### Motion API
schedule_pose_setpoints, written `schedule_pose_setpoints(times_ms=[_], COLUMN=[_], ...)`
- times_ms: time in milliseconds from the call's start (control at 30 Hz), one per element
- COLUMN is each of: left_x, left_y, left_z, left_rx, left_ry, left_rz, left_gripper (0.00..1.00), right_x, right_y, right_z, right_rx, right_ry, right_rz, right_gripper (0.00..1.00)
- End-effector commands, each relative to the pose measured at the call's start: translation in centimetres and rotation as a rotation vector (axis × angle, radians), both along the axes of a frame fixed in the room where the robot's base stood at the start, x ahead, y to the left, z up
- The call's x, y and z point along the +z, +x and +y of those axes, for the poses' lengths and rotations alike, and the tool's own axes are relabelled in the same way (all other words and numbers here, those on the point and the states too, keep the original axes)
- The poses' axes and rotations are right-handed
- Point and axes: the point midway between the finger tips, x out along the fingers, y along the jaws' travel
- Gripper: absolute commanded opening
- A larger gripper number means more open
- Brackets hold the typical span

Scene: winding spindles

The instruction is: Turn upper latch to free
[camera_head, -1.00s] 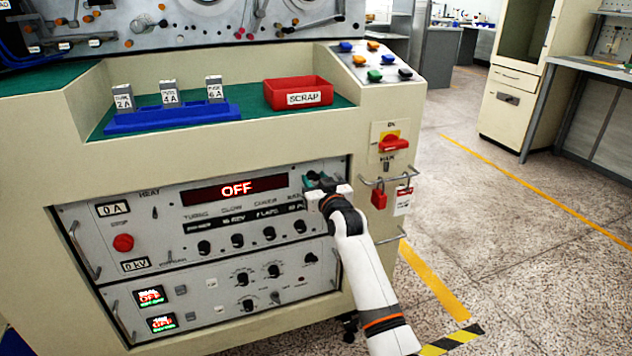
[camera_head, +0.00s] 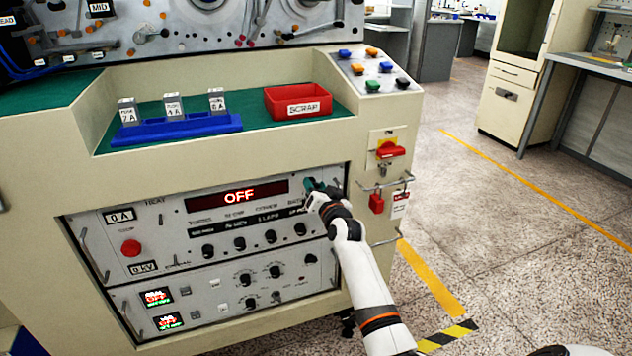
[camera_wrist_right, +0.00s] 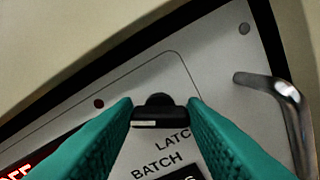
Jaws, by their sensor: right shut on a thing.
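The upper latch (camera_wrist_right: 158,108) is a small black knob on the grey upper panel, above the partly covered "LATCH" and "BATCH" lettering in the right wrist view. My right gripper (camera_head: 310,186) is at the upper right of this panel in the head view. Its teal fingers (camera_wrist_right: 160,120) stand on either side of the latch and are shut on it. The wrist view is tilted against the panel. In the head view the gripper hides the latch. My left gripper is not in view.
A metal handle (camera_wrist_right: 272,84) stands out just right of the latch. The red "OFF" display (camera_head: 237,196) is to the left. A red rotary switch (camera_head: 390,151) and a red padlock (camera_head: 376,204) are on the cabinet's right. A red scrap bin (camera_head: 298,102) sits above.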

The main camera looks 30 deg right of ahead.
Motion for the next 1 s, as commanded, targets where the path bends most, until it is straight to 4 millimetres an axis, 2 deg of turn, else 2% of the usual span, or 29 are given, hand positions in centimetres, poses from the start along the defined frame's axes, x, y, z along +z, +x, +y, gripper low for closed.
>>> schedule_pose_setpoints(times_ms=[200, 400, 700, 1000], left_x=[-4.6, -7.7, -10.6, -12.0], left_y=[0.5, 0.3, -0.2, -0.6], left_z=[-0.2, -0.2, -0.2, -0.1], left_rx=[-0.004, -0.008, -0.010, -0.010], left_ry=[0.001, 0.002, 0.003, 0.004], left_rz=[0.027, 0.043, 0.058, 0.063], left_gripper=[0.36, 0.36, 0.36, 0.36], right_x=[0.2, 0.1, -0.1, -0.3], right_y=[0.0, 0.0, 0.0, 0.0], right_z=[-0.1, -0.2, -0.2, -0.3], right_rx=[-0.002, -0.002, -0.001, -0.001], right_ry=[0.195, 0.379, 0.654, 0.881], right_rz=[-0.046, -0.092, -0.159, -0.213], right_gripper=[0.15, 0.15, 0.15, 0.15])
